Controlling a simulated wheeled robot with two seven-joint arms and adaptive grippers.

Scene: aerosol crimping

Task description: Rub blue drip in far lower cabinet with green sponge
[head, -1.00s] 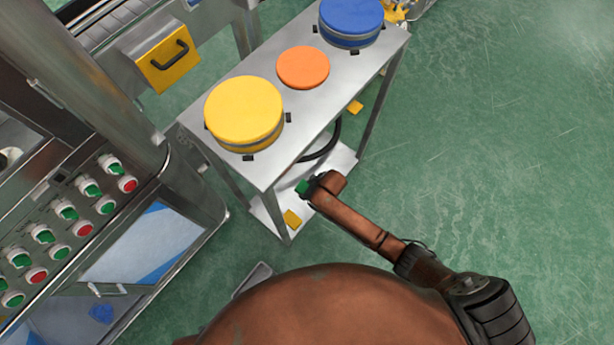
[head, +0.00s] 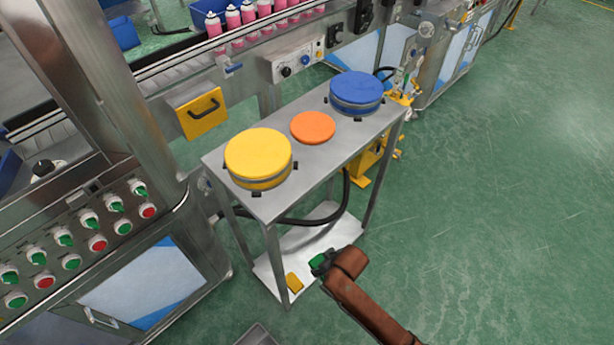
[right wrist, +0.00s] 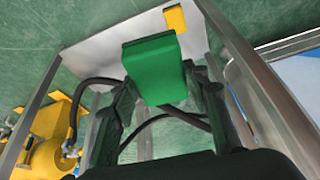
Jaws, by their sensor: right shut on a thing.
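My right gripper (right wrist: 160,88) is shut on the green sponge (right wrist: 150,56), whose block shows between the fingers in the right wrist view. In the head view the green sponge (head: 318,264) is small at the end of my right arm, in front of the metal stand's low shelf. A lower cabinet (head: 150,288) with a white and blue panel is at lower left. Another cabinet (head: 455,58) with a similar panel is farther off at upper right. I cannot make out a blue drip on either. My left gripper is not in view.
The metal stand (head: 285,198) carries a yellow drum (head: 258,155), an orange disc (head: 313,127) and a blue drum (head: 356,90). A yellow block (head: 294,282) lies on its low shelf. A black hose hangs behind. Green floor is open at right.

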